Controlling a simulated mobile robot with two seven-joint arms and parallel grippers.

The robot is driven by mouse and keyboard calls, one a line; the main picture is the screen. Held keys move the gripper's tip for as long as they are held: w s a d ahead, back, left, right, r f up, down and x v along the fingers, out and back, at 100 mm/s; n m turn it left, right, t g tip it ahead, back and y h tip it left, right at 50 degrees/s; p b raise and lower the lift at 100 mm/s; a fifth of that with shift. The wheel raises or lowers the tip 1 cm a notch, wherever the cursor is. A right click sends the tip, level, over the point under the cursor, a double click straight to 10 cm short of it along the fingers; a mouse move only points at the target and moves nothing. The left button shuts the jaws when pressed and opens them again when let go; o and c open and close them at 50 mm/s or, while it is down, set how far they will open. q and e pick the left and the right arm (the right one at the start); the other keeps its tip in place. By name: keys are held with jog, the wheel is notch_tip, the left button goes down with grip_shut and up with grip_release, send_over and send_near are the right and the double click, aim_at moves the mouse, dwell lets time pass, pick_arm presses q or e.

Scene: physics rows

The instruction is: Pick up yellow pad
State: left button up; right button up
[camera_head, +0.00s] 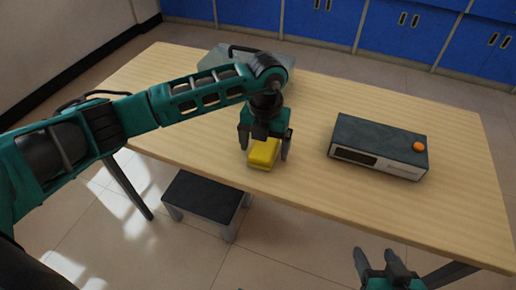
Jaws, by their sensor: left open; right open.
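The yellow pad (263,153) lies on the wooden table (440,130) near its front edge. My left gripper (265,152) is pointed down over the pad. It is open, with one finger on each side of the pad, and the gripper body hides the pad's far part. I cannot tell whether the fingers touch it. My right gripper (376,258) is open and empty at the bottom right, low in front of the table's edge.
A dark-topped box device (380,140) with an orange knob (418,146) stands right of the pad. A grey object (222,54) lies at the back, partly hidden by my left arm. A black-topped stool (205,195) stands in front. The table's right end is clear.

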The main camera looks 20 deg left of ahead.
pick_arm(q)
jog(key=shift+f, duration=0.35)
pick_arm(e)
jog(key=shift+w+a+f, duration=0.15)
jog(key=shift+a+f, duration=0.1)
pick_arm(q)
jog(key=shift+r, duration=0.1)
jog(key=c, duration=1.1)
jog(key=shift+r, duration=0.1)
